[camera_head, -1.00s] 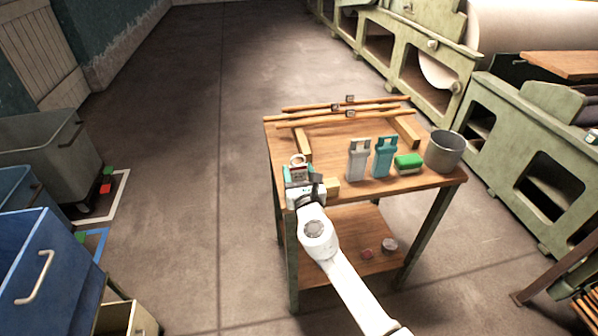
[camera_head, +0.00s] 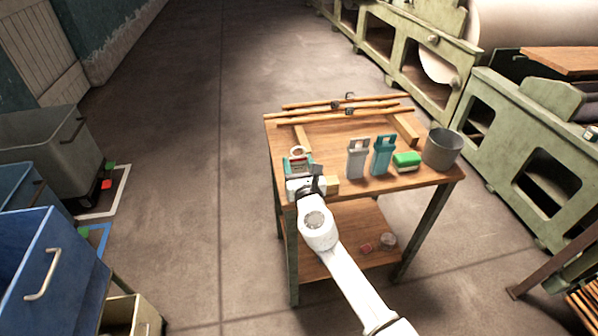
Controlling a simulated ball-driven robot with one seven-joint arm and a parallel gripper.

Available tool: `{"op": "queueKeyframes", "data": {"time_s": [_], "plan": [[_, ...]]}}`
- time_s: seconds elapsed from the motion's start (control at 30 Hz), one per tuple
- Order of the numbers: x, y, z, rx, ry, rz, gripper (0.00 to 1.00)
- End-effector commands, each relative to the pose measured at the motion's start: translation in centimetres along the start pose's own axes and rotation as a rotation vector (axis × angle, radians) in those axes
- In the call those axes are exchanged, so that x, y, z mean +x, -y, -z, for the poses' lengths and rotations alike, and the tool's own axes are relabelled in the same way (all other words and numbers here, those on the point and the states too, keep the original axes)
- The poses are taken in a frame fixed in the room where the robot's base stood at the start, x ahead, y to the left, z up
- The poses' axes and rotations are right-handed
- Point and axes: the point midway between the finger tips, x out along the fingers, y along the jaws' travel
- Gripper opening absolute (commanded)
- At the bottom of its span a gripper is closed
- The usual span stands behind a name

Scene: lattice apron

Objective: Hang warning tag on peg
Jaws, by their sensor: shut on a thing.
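My gripper (camera_head: 307,183) is over the near left corner of the wooden table, seen from above and behind. It is shut on a small teal and red piece with a pale ring at its far end, which I take to be the warning tag (camera_head: 300,162). My wrist and jaws hide its near part, and I cannot tell whether it touches the tabletop. I cannot make out a peg for certain. Wooden rods (camera_head: 372,108) with small dark clips lie across the back of the table on wooden supports.
A small tan block (camera_head: 332,185) is just right of my gripper. Further right stand a grey bottle-like holder (camera_head: 357,160), a teal one (camera_head: 382,157), a green-topped sponge (camera_head: 407,161) and a grey bucket (camera_head: 442,149). Bins (camera_head: 40,265) stand left; open floor lies between.

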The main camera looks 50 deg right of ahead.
Motion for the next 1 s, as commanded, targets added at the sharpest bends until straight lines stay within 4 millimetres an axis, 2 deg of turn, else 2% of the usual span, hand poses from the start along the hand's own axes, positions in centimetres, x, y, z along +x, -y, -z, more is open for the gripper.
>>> {"op": "queueKeyframes", "data": {"time_s": [1.0], "plan": [[-6.9,-0.1,0.1,0.0,-0.001,-0.001,0.3]]}}
